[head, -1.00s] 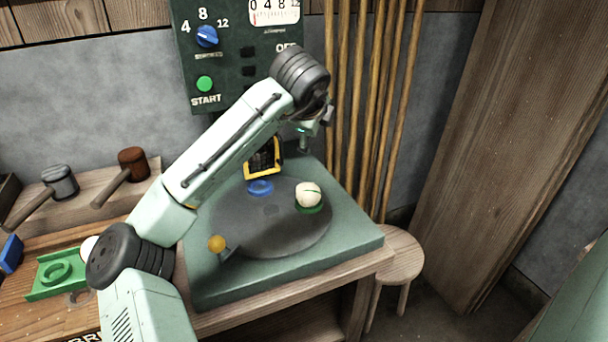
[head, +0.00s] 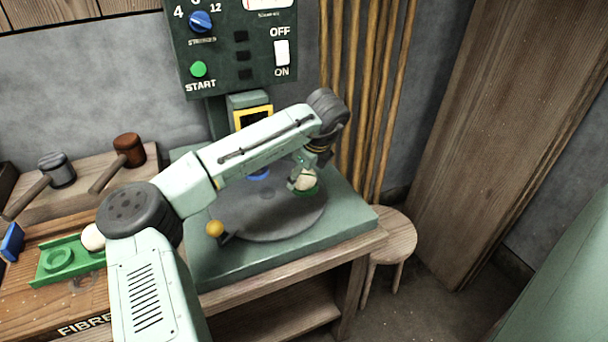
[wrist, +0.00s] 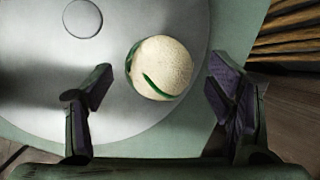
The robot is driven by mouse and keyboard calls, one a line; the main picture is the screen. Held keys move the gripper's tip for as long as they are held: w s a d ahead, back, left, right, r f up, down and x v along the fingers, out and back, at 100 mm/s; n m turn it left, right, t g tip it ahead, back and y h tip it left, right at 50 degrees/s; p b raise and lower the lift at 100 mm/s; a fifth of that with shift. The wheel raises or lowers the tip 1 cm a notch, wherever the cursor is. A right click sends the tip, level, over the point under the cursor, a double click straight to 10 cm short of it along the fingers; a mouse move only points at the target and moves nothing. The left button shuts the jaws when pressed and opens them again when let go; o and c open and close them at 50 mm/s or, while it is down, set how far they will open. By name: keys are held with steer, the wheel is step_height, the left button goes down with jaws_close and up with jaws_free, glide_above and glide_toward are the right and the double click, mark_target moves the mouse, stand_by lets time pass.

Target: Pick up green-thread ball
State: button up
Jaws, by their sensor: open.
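My gripper (wrist: 158,102) is open and empty, with the ball slightly ahead of the fingertips in the picture. In the head view my gripper (head: 302,178) is just above the ball and partly covers it; whether it touches cannot be told.
Wooden poles (head: 365,90) stand close behind on the right. A stool (head: 392,236) is at the right. Another white ball (head: 93,238) lies by a green tray (head: 47,272).

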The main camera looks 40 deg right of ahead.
steer(key=shift+x, duration=0.75)
steer(key=shift+c, duration=0.5)
steer(key=c, duration=1.2)
